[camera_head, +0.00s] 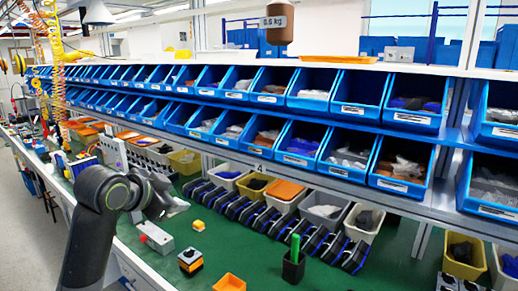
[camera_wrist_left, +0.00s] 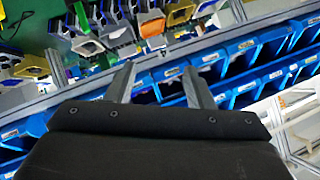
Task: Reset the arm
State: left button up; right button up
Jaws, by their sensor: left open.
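My left arm comes in from the lower left in the head view, folded, with its left gripper (camera_head: 178,204) raised over the left part of the green bench. In the left wrist view the left gripper (camera_wrist_left: 159,72) shows two separated grey fingers with nothing between them. A grey box with a red part (camera_head: 156,238) lies nearby, apart from the gripper. My right gripper is not in view.
A small yellow piece (camera_head: 198,225), an orange tray (camera_head: 229,283) and a black holder with a green item (camera_head: 293,267) stand on the green bench (camera_head: 250,250). Blue bins (camera_head: 414,121) fill the shelves behind. Free bench lies between the switch box and black holder.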

pick_arm(q)
jog(key=s+a+f+n+g+y, duration=0.1)
jog(key=s+a+f+n+g, duration=0.15)
jog(key=s+f, duration=0.7)
jog(key=s+a+f+n+g+y, duration=0.1)
jog(key=s+a+f+n+y, duration=0.2)
jog(key=f, duration=1.2)
jog(key=s+a+f+n+g+y, duration=0.15)
jog(key=s+f, duration=0.25)
jog(key=s, duration=0.5)
jog(key=s+a+f+n+g, duration=0.1)
jog(key=s+a+f+n, duration=0.15)
jog(key=s, duration=0.65)
jog(key=s+a+f+n+g, duration=0.1)
jog(key=s+f, duration=0.3)
jog(key=s, duration=0.6)
notch_tip(320, 180, down, 24)
jog(key=a+g, duration=0.2)
jog(key=s+d+f, duration=0.1)
jog(key=s+f, duration=1.3)
jog(key=f, duration=0.3)
jog(key=shift+s+d+g, duration=0.25)
jog(key=shift+s+g, duration=0.15)
